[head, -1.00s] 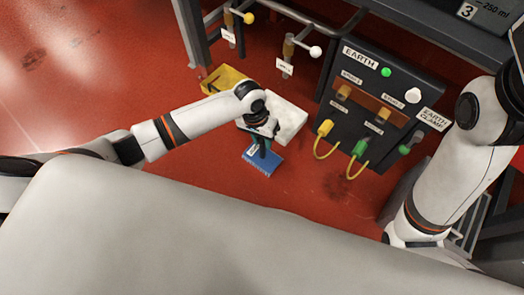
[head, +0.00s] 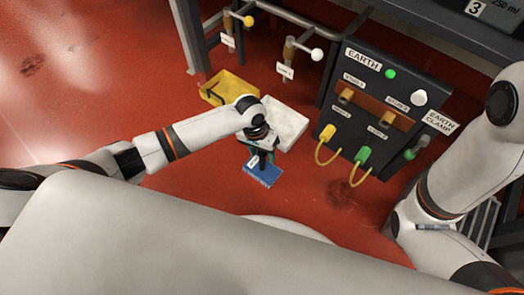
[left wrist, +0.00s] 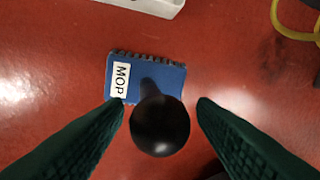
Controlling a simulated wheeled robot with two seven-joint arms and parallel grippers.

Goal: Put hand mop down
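The hand mop has a blue block head (head: 263,174) with a white MOP label and a dark upright handle. In the left wrist view its blue head (left wrist: 168,80) lies flat over the red floor and the round black knob (left wrist: 160,126) points at the camera. It looks set on the floor. My left gripper (head: 257,150) is above the mop in the head view. In the left wrist view its green fingers (left wrist: 161,104) stand on both sides of the knob, with a narrow gap on each side. My right gripper is not in view.
A white tray (head: 297,117) and a yellow tray (head: 238,84) sit behind the mop. A dark EARTH panel (head: 340,108) with yellow and green plugs stands to the right. Red floor (head: 180,200) is clear to the left and in front.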

